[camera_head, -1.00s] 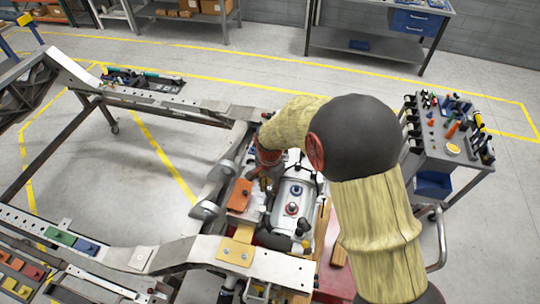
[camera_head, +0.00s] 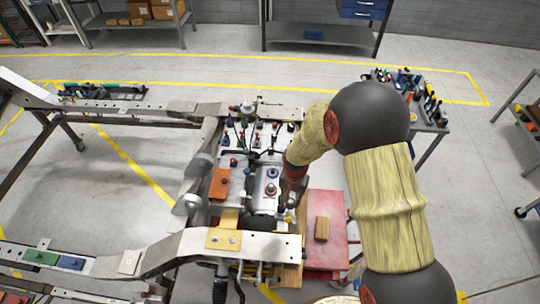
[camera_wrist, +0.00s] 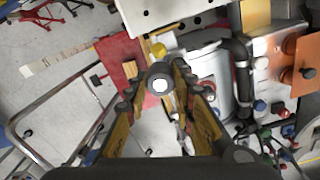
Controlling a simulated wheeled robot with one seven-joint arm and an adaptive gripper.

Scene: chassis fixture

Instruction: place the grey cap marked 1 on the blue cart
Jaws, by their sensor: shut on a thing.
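My gripper (camera_wrist: 161,88) is shut on a small round grey cap (camera_wrist: 159,73) with a pale round face, held between the fingertips in the wrist view. No mark 1 can be read on it. In the head view my gripper (camera_head: 291,188) is at the right side of the silver unit (camera_head: 265,195), beside the red cart, and the cap is hidden there. I cannot make out a clearly blue cart. A grey tool cart (camera_head: 433,128) with small coloured parts stands at the right, partly behind my arm.
A red cart (camera_head: 338,262) carries a wooden block (camera_head: 321,228). The metal chassis frame (camera_head: 165,249) fills the left and front. A bench with blue drawers (camera_head: 363,10) stands at the back, and another cart (camera_head: 527,120) at the right edge. The floor between the carts is clear.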

